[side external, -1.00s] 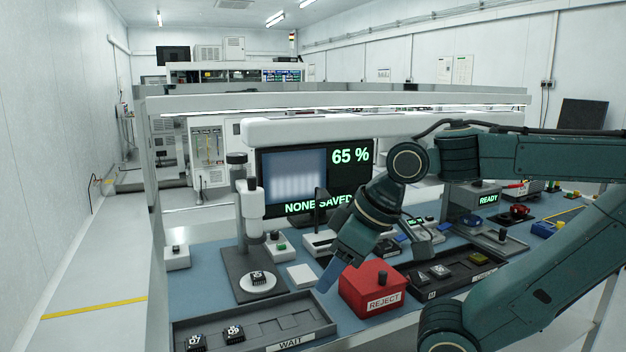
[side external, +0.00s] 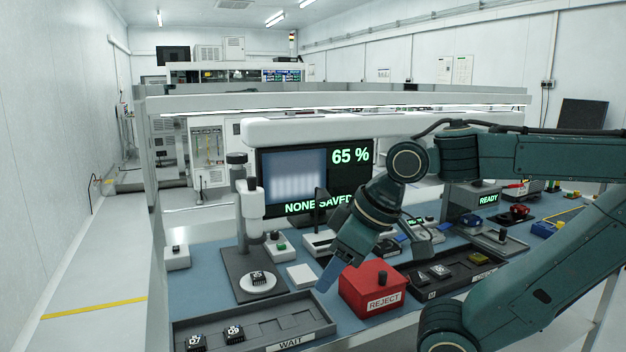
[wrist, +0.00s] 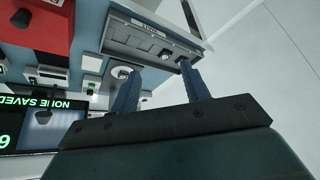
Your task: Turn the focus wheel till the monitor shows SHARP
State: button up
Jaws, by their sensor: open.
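The monitor (side external: 291,175) shows a blurred pale image, "65 %" and "NONE SAVED" in the side external view. Part of it shows upside down in the wrist view (wrist: 42,112). Left of it stands a microscope (side external: 252,205) on a dark base, with a dark wheel-like knob (side external: 237,158) on top of its column; I cannot be sure this is the focus wheel. A dark chip (side external: 258,276) lies on the white round stage (side external: 249,288). My gripper (side external: 325,279) is open and empty, pointing down right of the stage and apart from the microscope. Both fingers (wrist: 160,70) show in the wrist view.
A red REJECT box (side external: 365,295) with a dark knob stands just right of my gripper. A WAIT tray (side external: 270,328) with chips lies in front. A white square pad (side external: 301,276) is beside the stage. Another tray (side external: 425,290) lies to the right.

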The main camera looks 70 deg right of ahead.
jog(key=o, duration=0.6)
jog(key=shift+r, duration=0.15)
notch_tip(320, 180, up, 12)
jog(key=w+d+n+t, duration=0.2)
jog(key=w+d+t, duration=0.15)
jog(key=w, duration=1.05)
jog(key=w+d+t, duration=0.1)
jog(key=w+d, duration=0.2)
jog(key=d, duration=0.1)
jog(key=w+d+t, duration=0.2)
jog(key=w+d, duration=0.2)
jog(key=d, duration=0.1)
jog(key=w+d+f+t, duration=0.1)
jog(key=w+d+t, duration=0.1)
jog(key=w+d, duration=0.2)
jog(key=shift+d+m, duration=0.4)
jog(key=shift+d, duration=0.15)
jog(key=d+m+t+h, duration=0.2)
jog(key=d+m+t, duration=0.15)
jog(key=d, duration=0.75)
jog(key=shift+n, duration=0.45)
jog(key=f, duration=0.2)
jog(key=s+f, duration=0.1)
jog(key=f, duration=0.1)
jog(key=shift+a, duration=0.1)
